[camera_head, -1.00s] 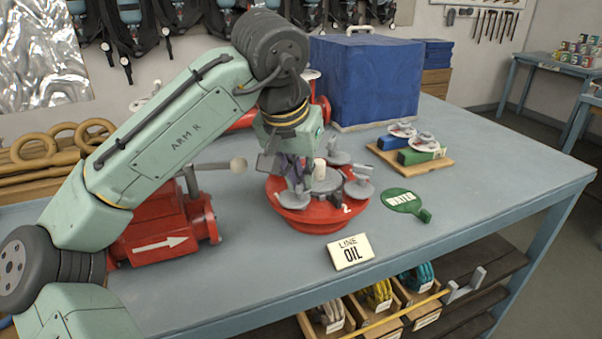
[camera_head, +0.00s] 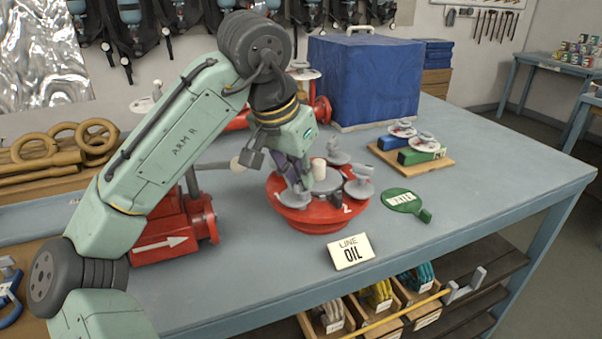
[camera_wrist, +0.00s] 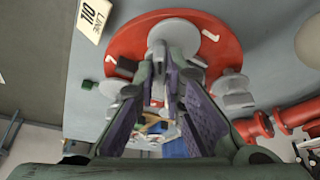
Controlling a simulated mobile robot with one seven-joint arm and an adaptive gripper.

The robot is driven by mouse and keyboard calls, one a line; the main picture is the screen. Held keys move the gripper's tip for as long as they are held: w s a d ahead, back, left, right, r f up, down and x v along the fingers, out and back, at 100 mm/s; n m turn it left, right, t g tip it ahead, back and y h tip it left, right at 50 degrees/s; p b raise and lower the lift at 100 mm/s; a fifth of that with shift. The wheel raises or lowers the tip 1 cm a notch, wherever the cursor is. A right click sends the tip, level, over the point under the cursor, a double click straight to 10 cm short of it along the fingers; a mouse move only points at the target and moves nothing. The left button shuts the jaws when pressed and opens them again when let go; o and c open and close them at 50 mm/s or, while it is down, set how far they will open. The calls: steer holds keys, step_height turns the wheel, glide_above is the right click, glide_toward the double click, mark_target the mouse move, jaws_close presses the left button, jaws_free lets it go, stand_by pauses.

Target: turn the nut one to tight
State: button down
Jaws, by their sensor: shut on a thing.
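A round red flange (camera_head: 311,220) stands on the bench, marked with white numbers 1 and 2. Nut one is a grey wing nut (camera_head: 293,200) on a round disc at the flange's front left, beside the 1. My gripper (camera_head: 299,184) reaches down to it from above and is shut on its upper part, hiding much of it. In the wrist view my gripper (camera_wrist: 168,68) has a finger on each side of nut one (camera_wrist: 174,33), whose wide disc shows beyond the fingertips. Two other wing nuts (camera_head: 358,188) (camera_head: 337,157) sit on the flange.
A red pipe body with an arrow (camera_head: 170,235) is left. A blue box (camera_head: 365,80) stands behind. The bench's right front is clear.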

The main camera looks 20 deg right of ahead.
steer(key=m+g, duration=0.1)
steer(key=m, duration=0.2)
steer(key=m+g, duration=0.2)
steer(key=m, duration=0.2)
steer(key=shift+w+h, duration=0.2)
steer(key=shift+h, duration=0.2)
steer(key=m+g, duration=0.1)
steer(key=m, duration=0.3)
steer(key=shift+m+y, duration=0.3)
steer(key=shift+w+m+g+y, duration=0.1)
steer(key=shift+m+g+y, duration=0.2)
steer(key=shift+m+g, duration=0.8)
steer(key=shift+m+t, duration=0.3)
steer(key=shift+m, duration=0.3)
steer(key=c, duration=1.7)
jaws_free()
steer(key=v, duration=1.2)
